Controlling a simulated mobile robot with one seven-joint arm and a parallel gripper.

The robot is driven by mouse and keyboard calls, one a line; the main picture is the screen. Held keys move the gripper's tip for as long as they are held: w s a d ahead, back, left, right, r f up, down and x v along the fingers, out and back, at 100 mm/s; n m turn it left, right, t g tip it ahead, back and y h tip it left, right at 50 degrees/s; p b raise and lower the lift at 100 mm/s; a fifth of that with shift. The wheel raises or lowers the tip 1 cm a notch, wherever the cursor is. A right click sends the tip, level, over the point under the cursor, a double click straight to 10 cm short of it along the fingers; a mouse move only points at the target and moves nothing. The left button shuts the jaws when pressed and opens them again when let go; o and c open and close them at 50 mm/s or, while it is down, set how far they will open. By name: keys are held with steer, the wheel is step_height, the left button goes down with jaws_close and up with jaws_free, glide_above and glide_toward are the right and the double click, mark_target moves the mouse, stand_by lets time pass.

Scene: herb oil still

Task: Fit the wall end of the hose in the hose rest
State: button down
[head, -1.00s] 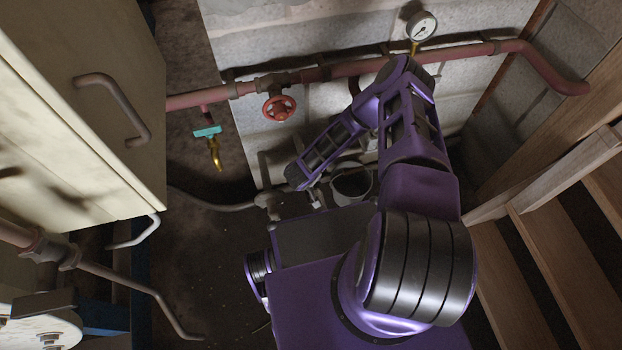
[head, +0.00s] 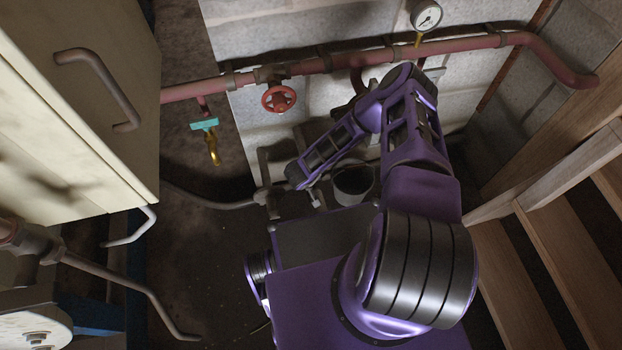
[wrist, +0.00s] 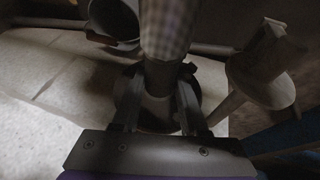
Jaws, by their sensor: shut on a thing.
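In the wrist view my gripper (wrist: 158,118) is shut on the hose (wrist: 165,35), a thick tube with a braided, ribbed look that runs up the picture between the two fingers. A dark round collar shows behind the fingers around the held part. In the head view my forearm runs down to the left near the wall, and the fingers and held end are hidden or too small to make out. I cannot clearly identify the hose rest in either view.
A red pipe (head: 455,47) with a red valve wheel (head: 278,98) and a gauge (head: 426,15) runs along the wall. A brass tap (head: 213,152) hangs left. A pale cabinet (head: 60,140) stands left, wooden stairs (head: 545,225) right. A dark open vessel (head: 353,183) is beside my forearm.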

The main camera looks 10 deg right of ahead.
steer(key=shift+w+r, duration=0.1)
steer(key=shift+c, duration=2.1)
jaws_free()
steer(key=shift+o, duration=0.3)
steer(key=p+v, duration=0.4)
steer(key=v, duration=1.3)
steer(key=shift+r, duration=0.15)
